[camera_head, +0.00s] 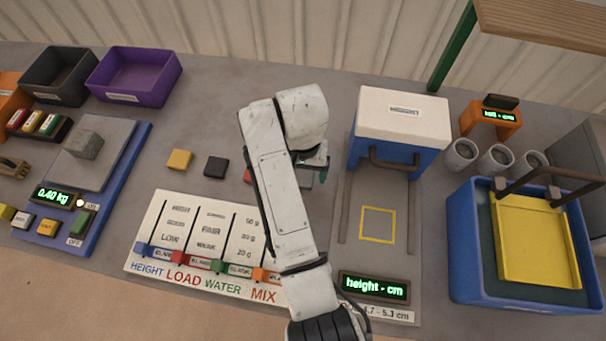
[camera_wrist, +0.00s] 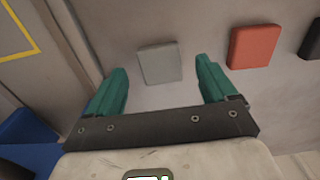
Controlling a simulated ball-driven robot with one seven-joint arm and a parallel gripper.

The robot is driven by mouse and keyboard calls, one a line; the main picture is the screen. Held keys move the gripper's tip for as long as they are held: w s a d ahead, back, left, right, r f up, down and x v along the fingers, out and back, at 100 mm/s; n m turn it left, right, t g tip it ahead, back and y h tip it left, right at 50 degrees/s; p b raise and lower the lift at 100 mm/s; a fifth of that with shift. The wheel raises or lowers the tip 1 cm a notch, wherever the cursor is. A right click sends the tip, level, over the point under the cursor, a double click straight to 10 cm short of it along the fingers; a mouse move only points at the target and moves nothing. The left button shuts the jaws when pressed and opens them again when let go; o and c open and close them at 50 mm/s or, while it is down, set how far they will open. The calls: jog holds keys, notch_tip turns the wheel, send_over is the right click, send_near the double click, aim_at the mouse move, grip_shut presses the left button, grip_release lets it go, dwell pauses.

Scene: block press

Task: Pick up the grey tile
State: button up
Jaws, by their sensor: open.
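The grey tile (camera_wrist: 160,63) lies flat on the table in the wrist view, ahead of my gripper and between the lines of its two fingers. In the head view only a small grey part (camera_head: 307,181) shows beside my arm, which hides the rest. My gripper (camera_wrist: 161,72) is open, with two teal fingers spread on either side of the tile in the picture. Nothing is between the fingers. One teal fingertip also shows in the head view (camera_head: 324,165). I cannot tell the exact height above the tile.
A red tile (camera_wrist: 254,46) lies to the right of the grey one, with a black tile (camera_head: 215,166) and a yellow tile (camera_head: 179,160) further along. The blue-and-white press (camera_head: 402,118) stands close right of my gripper. A slider board (camera_head: 185,225) lies at front left.

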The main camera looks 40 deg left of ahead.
jog(key=shift+f, duration=1.15)
jog(key=c, duration=1.1)
